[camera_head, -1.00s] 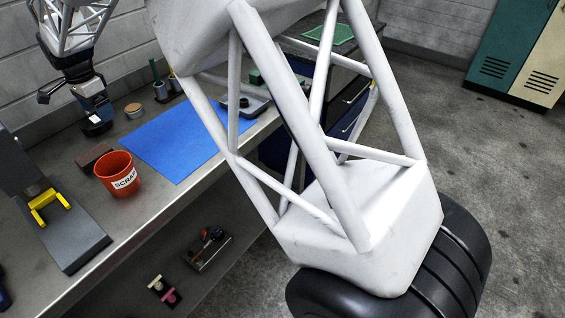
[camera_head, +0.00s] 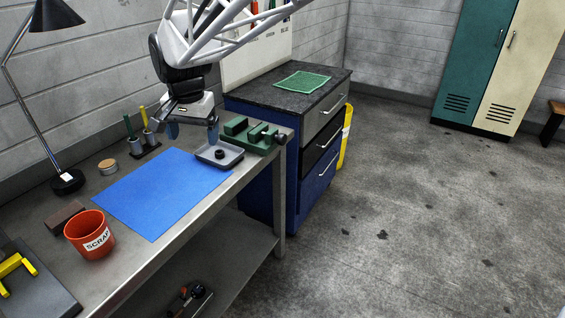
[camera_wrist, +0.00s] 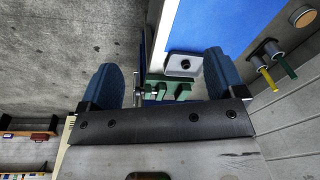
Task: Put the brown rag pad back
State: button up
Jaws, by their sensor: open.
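A brown, flat block-like piece (camera_head: 65,217), which looks like the rag pad, lies on the steel bench just behind the red scrap bucket (camera_head: 91,236). My gripper (camera_head: 193,133) is open and empty, pointing down above the far end of the bench, near the grey tray (camera_head: 219,154) and well away from the brown piece. In the wrist view, the two blue fingers of my gripper (camera_wrist: 160,80) stand wide apart with nothing between them. The brown piece does not show in the wrist view.
A blue mat (camera_head: 163,192) lies on the bench. A green vise (camera_head: 250,135) stands beside the tray; a pen holder (camera_head: 146,150), a round tan disc (camera_head: 108,166) and a lamp (camera_head: 66,182) line the back. A drawer cabinet (camera_head: 318,140) carries a green mesh cloth (camera_head: 302,82).

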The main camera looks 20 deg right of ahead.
jog(key=s+d+f+n, duration=0.2)
jog(key=s+d, duration=0.9)
jog(key=s, duration=0.2)
jog(key=s+d+f+n+t, duration=0.1)
jog(key=s+d+f+n, duration=0.1)
jog(key=s+d, duration=0.9)
jog(key=shift+s+f+h, duration=0.3)
jog(key=shift+s+f, duration=0.55)
jog(key=shift+s, duration=0.8)
